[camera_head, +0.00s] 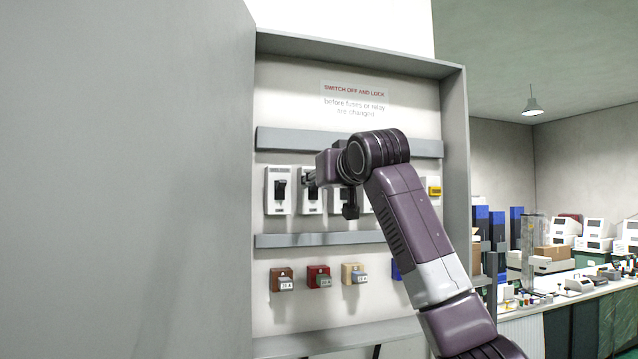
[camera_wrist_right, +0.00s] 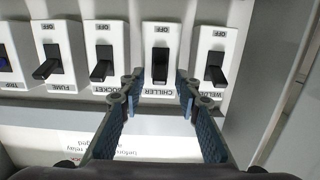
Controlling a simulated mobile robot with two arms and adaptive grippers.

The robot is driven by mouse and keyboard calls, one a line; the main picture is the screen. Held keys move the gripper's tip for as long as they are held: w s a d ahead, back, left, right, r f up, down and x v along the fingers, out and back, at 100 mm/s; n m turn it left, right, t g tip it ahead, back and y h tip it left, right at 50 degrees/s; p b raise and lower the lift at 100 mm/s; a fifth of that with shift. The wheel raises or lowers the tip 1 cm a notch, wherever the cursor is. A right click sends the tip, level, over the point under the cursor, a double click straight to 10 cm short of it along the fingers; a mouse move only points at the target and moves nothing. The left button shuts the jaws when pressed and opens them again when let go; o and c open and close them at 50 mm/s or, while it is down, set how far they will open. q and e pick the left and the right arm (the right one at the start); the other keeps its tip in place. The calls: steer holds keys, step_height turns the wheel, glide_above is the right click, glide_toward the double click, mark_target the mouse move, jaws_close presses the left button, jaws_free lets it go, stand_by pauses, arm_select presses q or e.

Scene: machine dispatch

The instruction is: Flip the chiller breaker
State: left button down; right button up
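The chiller breaker (camera_wrist_right: 174,36) is a white unit with a black lever (camera_wrist_right: 159,64), shown upside down in the right wrist view. It is second from the left in the head view (camera_head: 305,203), partly behind my right gripper. My right gripper (camera_wrist_right: 158,78) is open, its two blue-grey fingers apart at either side of the chiller lever's label end. I cannot tell whether they touch the lever. In the head view the right gripper (camera_head: 309,179) reaches in from the right. My left gripper is not in view.
A welder breaker (camera_wrist_right: 213,40) and a socket breaker (camera_wrist_right: 104,39) sit close on either side. Grey rails (camera_head: 290,240) run above and below the row. Coloured fuse blocks (camera_head: 318,270) are below. The grey cabinet door (camera_head: 130,180) stands open at left.

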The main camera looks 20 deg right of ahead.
steer(key=s+r, duration=0.1)
steer(key=s, duration=1.1)
steer(key=shift+d, duration=0.25)
